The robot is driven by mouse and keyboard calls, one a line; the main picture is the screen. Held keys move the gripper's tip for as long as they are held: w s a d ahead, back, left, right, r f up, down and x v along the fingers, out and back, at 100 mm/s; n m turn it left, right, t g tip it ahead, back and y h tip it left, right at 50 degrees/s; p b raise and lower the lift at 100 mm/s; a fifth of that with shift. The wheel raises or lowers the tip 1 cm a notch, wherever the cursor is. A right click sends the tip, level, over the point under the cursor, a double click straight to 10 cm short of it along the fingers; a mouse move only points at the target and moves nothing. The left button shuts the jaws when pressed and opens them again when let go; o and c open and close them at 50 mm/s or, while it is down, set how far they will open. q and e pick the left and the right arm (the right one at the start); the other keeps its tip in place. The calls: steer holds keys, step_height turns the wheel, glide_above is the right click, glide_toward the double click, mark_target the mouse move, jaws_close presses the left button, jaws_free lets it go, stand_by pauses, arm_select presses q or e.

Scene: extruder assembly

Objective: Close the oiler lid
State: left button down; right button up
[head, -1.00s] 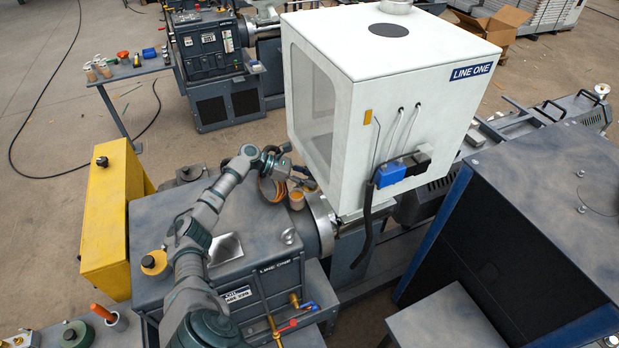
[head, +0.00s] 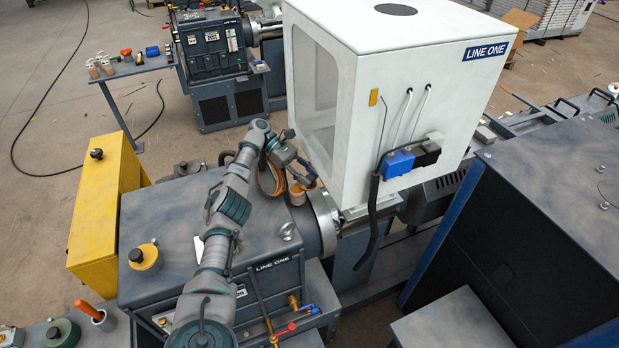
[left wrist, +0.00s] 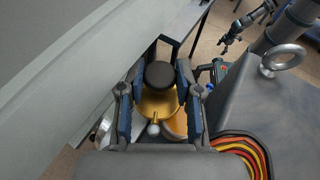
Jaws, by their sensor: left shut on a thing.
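The oiler (head: 298,197) is a small amber cup on top of the grey gearbox housing, beside the chuck end. In the left wrist view its gold lid (left wrist: 157,104) with a dark round knob (left wrist: 160,74) sits between my fingers, and a small silver ball shows at its near edge. The amber cup (left wrist: 176,124) shows partly under the lid. My left gripper (head: 310,180) is at the oiler, its fingers (left wrist: 158,88) shut on the lid. The lid's exact tilt is unclear. What looks like my right gripper (left wrist: 227,44) is small and far off in the left wrist view.
The white LINE ONE enclosure (head: 400,90) stands close to the right of the oiler. An eyebolt (head: 288,231) rises from the housing (head: 155,215). Red, yellow and black cables (left wrist: 248,143) run close beside the gripper. A yellow box (head: 98,215) stands at the left.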

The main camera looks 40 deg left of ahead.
arm_select(q)
steer(key=shift+a, duration=0.1)
steer(key=shift+r, duration=0.1)
steer(key=c, duration=1)
jaws_free()
steer(key=shift+o, duration=1)
steer(key=shift+a, duration=0.2)
